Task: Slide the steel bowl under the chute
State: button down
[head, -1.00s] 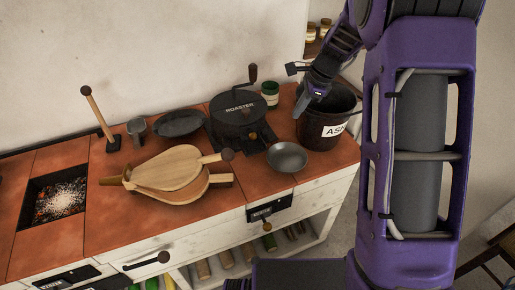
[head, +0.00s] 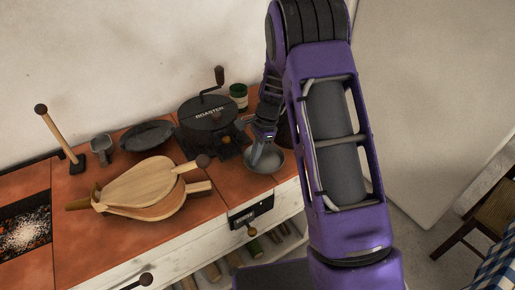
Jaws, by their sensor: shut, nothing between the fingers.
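The steel bowl (head: 273,161) is a shallow grey dish on the terracotta counter, right of and in front of the black drum roaster (head: 207,123). The roaster's dark lower front part (head: 229,147), where a chute may be, points toward the bowl; the chute's mouth is not clear. My gripper (head: 254,157) is shut and empty. Its fingers point down at the bowl's left part and cover some of it. I cannot tell whether they touch the bowl or are just above it.
Wooden bellows (head: 145,188) lie left of the bowl. A dark pan (head: 149,135), a metal cup (head: 101,148) and a wooden-handled tool (head: 58,135) stand further left. The ash bucket (head: 285,133) is mostly hidden by my arm.

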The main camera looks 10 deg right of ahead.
jog(key=shift+a+f, duration=0.1)
jog(key=shift+f, duration=0.35)
jog(key=s+a, duration=0.1)
jog(key=a, duration=0.2)
jog(key=a+p, duration=0.1)
jog(key=a, duration=0.2)
jog(key=s+a+p, duration=0.1)
jog(key=a, duration=0.2)
jog(key=shift+s+a, duration=0.15)
jog(key=shift+s, duration=0.15)
